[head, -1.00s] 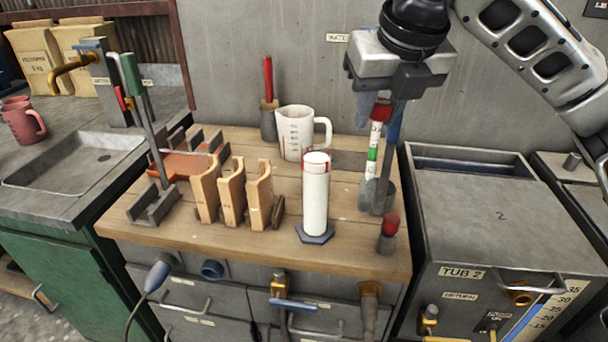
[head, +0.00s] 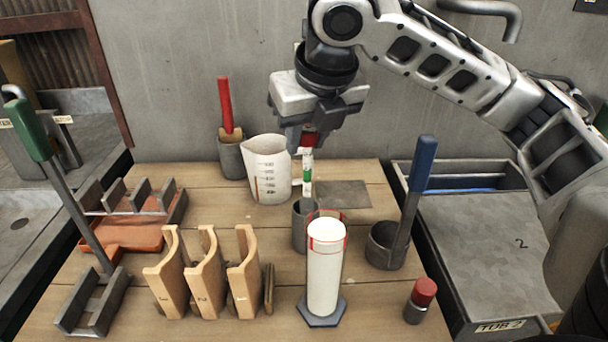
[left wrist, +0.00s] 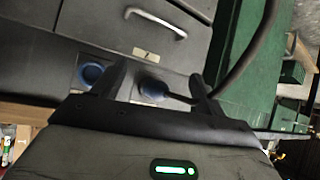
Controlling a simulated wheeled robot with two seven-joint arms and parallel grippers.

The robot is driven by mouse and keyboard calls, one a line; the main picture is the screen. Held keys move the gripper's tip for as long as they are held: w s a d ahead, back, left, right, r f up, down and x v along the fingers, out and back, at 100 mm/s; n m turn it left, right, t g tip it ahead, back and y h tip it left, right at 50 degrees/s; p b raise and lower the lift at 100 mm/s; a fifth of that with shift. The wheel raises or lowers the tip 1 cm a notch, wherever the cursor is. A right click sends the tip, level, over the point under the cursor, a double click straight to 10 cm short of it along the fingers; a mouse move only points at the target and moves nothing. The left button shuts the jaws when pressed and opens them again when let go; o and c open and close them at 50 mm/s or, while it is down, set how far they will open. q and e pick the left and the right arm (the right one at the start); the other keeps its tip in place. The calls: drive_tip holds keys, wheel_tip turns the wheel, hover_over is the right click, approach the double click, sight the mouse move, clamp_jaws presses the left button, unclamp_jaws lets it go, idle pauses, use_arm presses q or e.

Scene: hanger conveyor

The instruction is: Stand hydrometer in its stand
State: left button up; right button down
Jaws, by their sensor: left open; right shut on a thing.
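The hydrometer (head: 308,175) is a slim upright stem with white and green bands and a red top. My right gripper (head: 310,138) is shut on its red top, above the bench. Its lower end meets the mouth of a small grey cylindrical holder (head: 303,232), which looks like its stand; I cannot tell whether the end is inside or in front of it. A white cylinder (head: 325,270) with a red rim and hexagonal foot partly hides the holder. My left gripper (left wrist: 160,88) is open and empty in the left wrist view, facing drawer fronts.
Tub 2 (head: 480,250) stands right. A grey mat (head: 345,195) is bare.

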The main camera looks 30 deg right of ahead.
sight(308, 153)
drive_tip(key=shift+w+f+b, duration=0.1)
drive_tip(key=shift+f+b, duration=0.25)
drive_tip(key=shift+f, duration=1.9)
drive_tip(key=shift+f, duration=0.1)
drive_tip(key=c, duration=1.1)
unclamp_jaws()
drive_tip(key=p+v, duration=0.2)
drive_tip(key=v, duration=1)
